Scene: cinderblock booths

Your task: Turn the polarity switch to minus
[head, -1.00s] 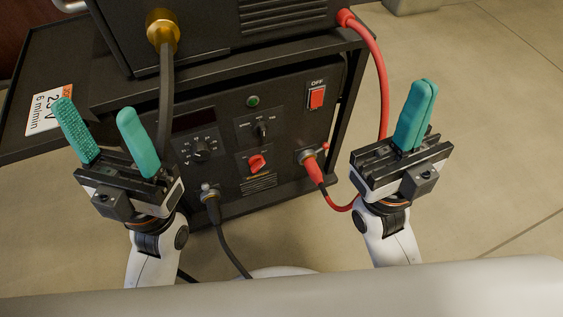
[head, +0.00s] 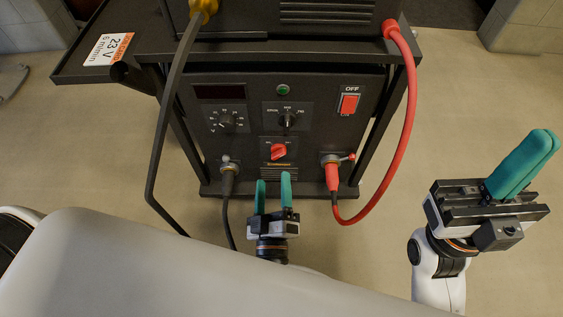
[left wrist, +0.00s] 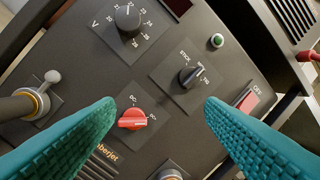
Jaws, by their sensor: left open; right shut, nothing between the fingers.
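The polarity switch is a red knob (head: 278,151) low in the middle of the black welder's front panel. It also shows in the left wrist view (left wrist: 132,119), with DC labels beside it; I cannot read for certain which label it points to. My left gripper (head: 273,181) is open and empty in front of the panel, below the knob in the head view. In the left wrist view its teal fingers (left wrist: 160,104) stand on either side of the knob, apart from it. My right gripper (head: 541,140) is shut and empty, off to the right of the welder.
A black cable plug (head: 228,168) and a red plug (head: 332,175) flank the knob, their cables hanging down. Above are a voltage dial (head: 227,121), a mode knob (head: 288,119) and a red OFF switch (head: 349,104). Floor is clear on the right.

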